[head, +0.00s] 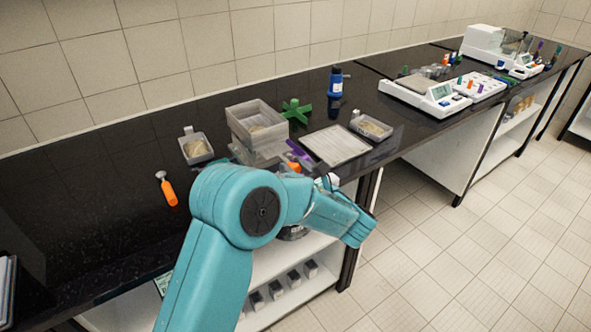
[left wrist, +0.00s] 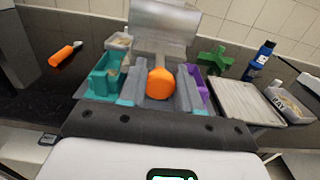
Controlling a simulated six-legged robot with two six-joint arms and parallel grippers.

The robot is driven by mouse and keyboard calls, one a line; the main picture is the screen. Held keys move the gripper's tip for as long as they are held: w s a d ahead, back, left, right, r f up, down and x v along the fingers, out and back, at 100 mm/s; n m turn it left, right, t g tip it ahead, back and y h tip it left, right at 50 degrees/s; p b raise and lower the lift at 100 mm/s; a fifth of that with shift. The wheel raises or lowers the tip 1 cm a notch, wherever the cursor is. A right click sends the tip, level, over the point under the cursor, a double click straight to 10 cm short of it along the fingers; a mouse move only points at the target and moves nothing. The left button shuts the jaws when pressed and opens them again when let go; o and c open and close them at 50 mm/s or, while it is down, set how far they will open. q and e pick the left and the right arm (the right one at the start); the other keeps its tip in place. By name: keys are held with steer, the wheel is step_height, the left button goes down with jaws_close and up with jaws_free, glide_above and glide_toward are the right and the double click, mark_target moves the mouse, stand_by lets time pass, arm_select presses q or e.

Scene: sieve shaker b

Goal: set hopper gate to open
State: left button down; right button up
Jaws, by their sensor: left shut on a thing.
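The hopper (head: 256,122) is a grey open-topped box on the black bench, with pale material inside. In the left wrist view its metal wall (left wrist: 163,20) rises straight ahead. An orange knob (left wrist: 160,84), seemingly the hopper gate's handle, sits on a grey stem in front of that wall. My left gripper (left wrist: 161,88) is shut on the orange knob, one grey finger on each side. In the head view my arm hides most of this gripper, and only a bit of orange (head: 293,167) shows beside it. I cannot tell the gate's position. My right gripper is not in view.
A teal bin (left wrist: 104,76) and a purple one (left wrist: 212,64) flank the fingers.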

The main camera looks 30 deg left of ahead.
arm_select(q)
steer(key=c, duration=1)
jaws_free()
steer(key=shift+d+f, duration=0.15)
steer(key=shift+d, duration=0.05)
steer(key=shift+o, duration=0.8)
steer(key=shift+s+d+r, duration=0.15)
steer(key=shift+r, duration=0.1)
steer(key=shift+a+f, duration=0.2)
steer(key=shift+a, duration=0.05)
steer(key=b+v, duration=0.2)
steer(key=v, duration=1.4)
steer(key=shift+d+b, duration=0.3)
steer(key=shift+b, duration=0.1)
steer(key=shift+r, duration=0.1)
